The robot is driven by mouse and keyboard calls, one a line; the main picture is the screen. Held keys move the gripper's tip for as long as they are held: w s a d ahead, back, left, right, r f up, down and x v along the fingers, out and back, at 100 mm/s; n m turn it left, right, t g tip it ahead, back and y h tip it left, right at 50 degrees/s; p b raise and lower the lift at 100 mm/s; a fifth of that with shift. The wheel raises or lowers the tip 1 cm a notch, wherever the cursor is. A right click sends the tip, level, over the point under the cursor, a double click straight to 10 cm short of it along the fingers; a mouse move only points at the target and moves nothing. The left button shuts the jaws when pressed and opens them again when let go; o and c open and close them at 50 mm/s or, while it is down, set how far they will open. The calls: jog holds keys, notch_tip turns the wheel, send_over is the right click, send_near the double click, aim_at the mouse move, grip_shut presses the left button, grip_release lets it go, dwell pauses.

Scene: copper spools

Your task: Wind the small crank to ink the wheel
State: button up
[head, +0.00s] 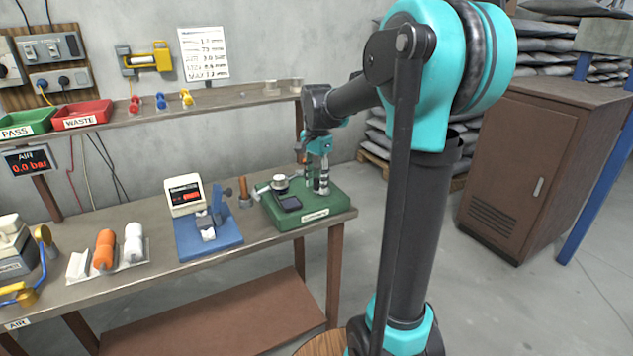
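A green box-like station (325,205) stands at the right end of the workbench, with a white label on its front. On its top are a dark-and-silver round part (280,182), which may be the wheel, and a black square pad (289,203). A small pale lever (262,190) shows at the station's left edge; I cannot tell surely whether it is the crank. My gripper (318,182) points down over the back right of the station, right of the round part. Its fingers are small and overlap metal posts behind them, so their opening and any contact are unclear.
A blue fixture (208,240) and a white display box (185,196) stand left of the station. An orange-handled tool (244,188) stands between them and the station. A shelf (225,100) runs behind, above the bench (150,278). Orange and white rolls lie farther left.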

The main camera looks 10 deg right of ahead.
jog(key=shift+c, duration=0.2)
grip_shut()
jog(key=shift+n, duration=0.3)
jog(key=n, duration=0.2)
jog(key=s+d+n, duration=0.1)
jog(key=n, duration=0.1)
jog(key=shift+s+n, duration=0.1)
jog(key=shift+n, duration=0.3)
jog(key=n, duration=0.1)
jog(key=d+n, duration=0.1)
jog(key=n, duration=0.3)
jog(key=shift+s+d, duration=0.25)
jog(key=shift+s, duration=0.1)
jog(key=n, duration=0.2)
jog(key=d+n, duration=0.1)
jog(key=n, duration=0.1)
jog(key=d+n, duration=0.1)
jog(key=n, duration=0.1)
jog(key=shift+w+n, duration=0.1)
jog(key=shift+n, duration=0.2)
jog(key=n, duration=0.2)
jog(key=d+n, duration=0.1)
jog(key=w+n, duration=0.1)
jog(key=n, duration=0.1)
jog(key=shift+d+n, duration=0.15)
jog(key=shift+n, duration=0.15)
